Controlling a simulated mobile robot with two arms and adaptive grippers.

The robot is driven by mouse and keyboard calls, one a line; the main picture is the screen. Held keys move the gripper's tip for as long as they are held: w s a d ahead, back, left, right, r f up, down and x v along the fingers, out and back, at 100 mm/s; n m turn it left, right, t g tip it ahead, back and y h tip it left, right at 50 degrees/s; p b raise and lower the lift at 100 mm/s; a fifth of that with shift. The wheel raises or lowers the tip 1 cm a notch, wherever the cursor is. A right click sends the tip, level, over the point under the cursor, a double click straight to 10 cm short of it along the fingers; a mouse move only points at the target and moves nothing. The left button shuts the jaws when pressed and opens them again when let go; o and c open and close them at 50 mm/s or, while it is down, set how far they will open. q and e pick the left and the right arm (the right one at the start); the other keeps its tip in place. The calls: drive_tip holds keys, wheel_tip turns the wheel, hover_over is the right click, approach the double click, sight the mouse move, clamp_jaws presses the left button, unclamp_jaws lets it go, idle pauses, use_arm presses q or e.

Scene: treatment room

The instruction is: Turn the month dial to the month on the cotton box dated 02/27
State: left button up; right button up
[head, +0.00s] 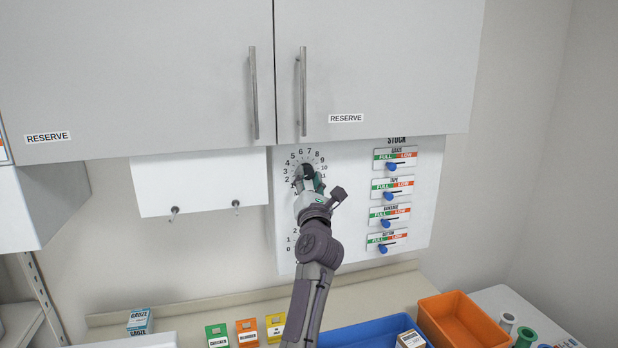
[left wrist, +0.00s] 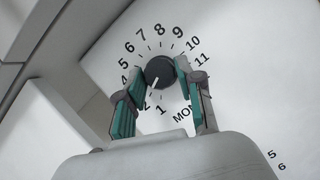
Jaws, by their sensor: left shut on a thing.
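The month dial is a round black knob (left wrist: 159,71) with a white pointer line, set in a ring of numbers on the white wall panel (head: 350,170). In the left wrist view the pointer slants down and left, roughly toward the 2; the 3 is hidden by a finger. My left gripper (left wrist: 158,84) has its fingers on both sides of the knob, shut on it. In the head view the gripper (head: 310,178) covers part of the dial. I cannot make out a cotton box or the date 02/27 on any box. My right gripper is not in view.
Grey cabinets marked RESERVE (head: 370,60) hang above. Several blue sliders (head: 390,195) line the panel's right side. Below are a gauze box (head: 139,321), green (head: 217,336), orange (head: 247,332) and yellow (head: 275,326) packs, a blue bin (head: 355,335) and an orange bin (head: 465,325).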

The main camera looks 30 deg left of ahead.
use_arm(q)
drive_tip(key=o, duration=1.2)
drive_tip(key=shift+a, duration=0.1)
drive_tip(key=shift+c, duration=0.2)
drive_tip(key=v, duration=1.2)
